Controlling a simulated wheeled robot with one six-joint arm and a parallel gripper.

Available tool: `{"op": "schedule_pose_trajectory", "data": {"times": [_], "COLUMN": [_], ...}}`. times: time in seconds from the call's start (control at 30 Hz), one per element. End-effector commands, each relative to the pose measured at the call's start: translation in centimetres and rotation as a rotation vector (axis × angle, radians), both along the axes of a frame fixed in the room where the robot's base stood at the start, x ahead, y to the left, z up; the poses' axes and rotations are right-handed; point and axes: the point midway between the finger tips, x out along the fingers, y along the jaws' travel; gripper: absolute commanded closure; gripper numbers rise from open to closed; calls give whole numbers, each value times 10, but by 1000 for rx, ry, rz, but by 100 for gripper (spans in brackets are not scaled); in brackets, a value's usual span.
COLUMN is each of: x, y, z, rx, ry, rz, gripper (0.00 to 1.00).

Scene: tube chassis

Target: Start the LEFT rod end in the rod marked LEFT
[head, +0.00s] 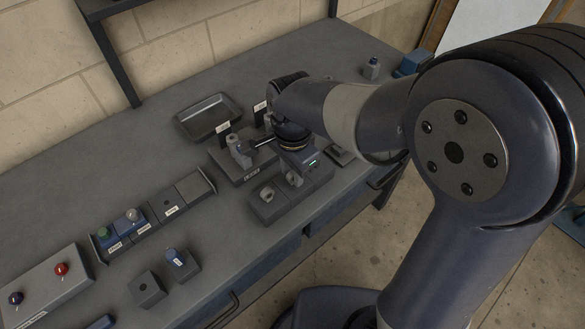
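My gripper (262,142) is at the dark fixture (243,172) in the middle of the bench, below my wrist. Its fingers are small and dark here, and I cannot tell whether they are open or shut or hold anything. A grey upright piece (238,150) stands on the fixture just left of the fingers. Two white tags stand on the fixture, a left one (222,127) and a right one (259,106); their text is too small to read. Two grey ring-like pieces, one left (267,194) and one right (293,178), sit on dark blocks in front. Which is the LEFT rod end is unclear.
An empty dark tray (209,116) lies behind the fixture. A rack (153,215) with green and grey knobs stands to the left, near a box with red and purple knobs (45,287). Small blocks (147,289) sit near the front edge. Bare bench lies between.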

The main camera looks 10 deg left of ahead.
Motion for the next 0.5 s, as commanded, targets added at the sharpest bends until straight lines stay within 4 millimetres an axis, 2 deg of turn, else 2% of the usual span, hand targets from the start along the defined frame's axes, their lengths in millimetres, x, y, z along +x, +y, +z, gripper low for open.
{"op": "schedule_pose_trajectory", "data": {"times": [0.07, 0.3, 0.5], "x": [0, 0, 0], "y": [0, 0, 0], "z": [0, 0, 0], "rx": [0, 0, 0], "ry": [0, 0, 0], "rz": [0, 0, 0], "gripper": [80, 99, 100]}}
